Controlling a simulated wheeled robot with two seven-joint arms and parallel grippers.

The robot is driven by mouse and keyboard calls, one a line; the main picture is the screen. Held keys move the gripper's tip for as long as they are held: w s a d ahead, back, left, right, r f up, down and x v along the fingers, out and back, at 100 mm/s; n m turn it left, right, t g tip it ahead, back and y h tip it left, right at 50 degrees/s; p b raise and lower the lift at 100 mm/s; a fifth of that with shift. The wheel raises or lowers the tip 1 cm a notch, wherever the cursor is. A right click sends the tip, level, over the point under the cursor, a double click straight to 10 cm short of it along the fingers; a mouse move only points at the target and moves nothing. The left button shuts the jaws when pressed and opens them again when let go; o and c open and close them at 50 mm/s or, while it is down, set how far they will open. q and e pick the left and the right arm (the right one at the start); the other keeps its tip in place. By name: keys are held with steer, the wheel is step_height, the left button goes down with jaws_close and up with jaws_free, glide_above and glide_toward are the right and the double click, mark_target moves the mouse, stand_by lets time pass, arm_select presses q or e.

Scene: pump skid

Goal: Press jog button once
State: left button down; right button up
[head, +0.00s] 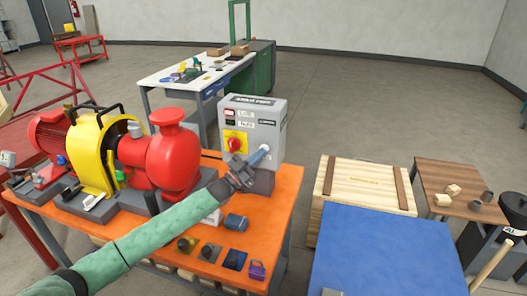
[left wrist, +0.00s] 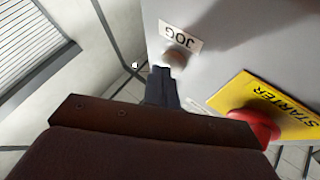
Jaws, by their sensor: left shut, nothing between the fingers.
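The grey control box (head: 272,122) stands on the back right of the orange skid table. In the left wrist view, the round jog button (left wrist: 175,58) sits on the box face below the JOG label (left wrist: 180,38). My left gripper (head: 262,152) is shut and empty, its tip at the lower front of the box in the head view. In the left wrist view its dark fingers (left wrist: 162,88) point toward the button and end close beside it; I cannot tell whether they touch. The gripper hides part of the box in the head view. My right gripper is not in view.
A red starter knob (left wrist: 256,122) on a yellow plate (head: 234,142) is close beside the jog button. The red pump (head: 172,155) and yellow guard (head: 92,155) stand left. A wooden crate (head: 362,184) and blue surface (head: 385,255) are right.

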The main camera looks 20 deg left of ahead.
arm_select(q)
steer(key=shift+w, duration=0.15)
stand_by(0.5)
steer(key=shift+s, duration=0.9)
steer(key=s+p, duration=0.2)
steer(key=s, duration=0.3)
steer(key=shift+a, duration=0.1)
stand_by(0.6)
